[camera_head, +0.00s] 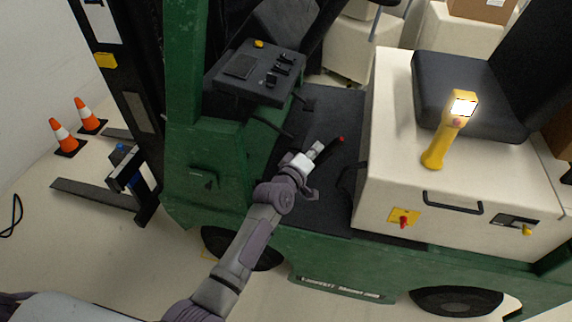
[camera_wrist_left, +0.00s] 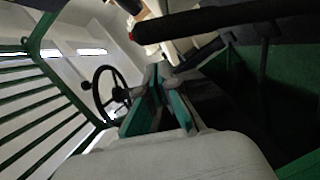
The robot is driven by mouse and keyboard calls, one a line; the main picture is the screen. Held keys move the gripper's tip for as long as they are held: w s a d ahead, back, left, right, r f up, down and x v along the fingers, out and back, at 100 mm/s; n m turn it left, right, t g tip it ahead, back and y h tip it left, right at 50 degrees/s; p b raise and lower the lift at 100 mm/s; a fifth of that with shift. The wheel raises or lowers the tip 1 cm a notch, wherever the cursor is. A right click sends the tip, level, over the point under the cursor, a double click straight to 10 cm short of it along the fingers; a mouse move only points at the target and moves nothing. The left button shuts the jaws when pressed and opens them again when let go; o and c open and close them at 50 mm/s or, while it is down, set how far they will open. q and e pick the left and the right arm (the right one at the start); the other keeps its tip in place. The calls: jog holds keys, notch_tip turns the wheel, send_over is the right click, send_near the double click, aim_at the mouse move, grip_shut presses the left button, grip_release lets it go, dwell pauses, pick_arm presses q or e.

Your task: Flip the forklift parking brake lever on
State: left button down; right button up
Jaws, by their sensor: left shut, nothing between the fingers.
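The parking brake lever (camera_head: 329,149) is a black bar with a red tip, standing at a slant over the dark floor mat of the green forklift, between the console and the seat base. My left gripper (camera_head: 317,153) is shut and empty, right beside the lever in the head view; I cannot tell whether they touch. In the left wrist view a thick dark bar with a reddish edge, likely the lever (camera_wrist_left: 225,20), crosses the top right, beyond the gripper fingers (camera_wrist_left: 158,80). The lever's base is hidden. My right gripper is not in view.
The control console (camera_head: 255,72) stands to the left of the lever, and the cream seat base (camera_head: 400,130) with a yellow handheld device (camera_head: 436,150) to the right. The steering wheel (camera_wrist_left: 110,95) shows in the wrist view. Traffic cones (camera_head: 64,137) stand far left.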

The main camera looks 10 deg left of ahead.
pick_arm(q)
jog(key=b+v, duration=0.1)
jog(key=v, duration=0.8)
jog(key=shift+s, duration=0.25)
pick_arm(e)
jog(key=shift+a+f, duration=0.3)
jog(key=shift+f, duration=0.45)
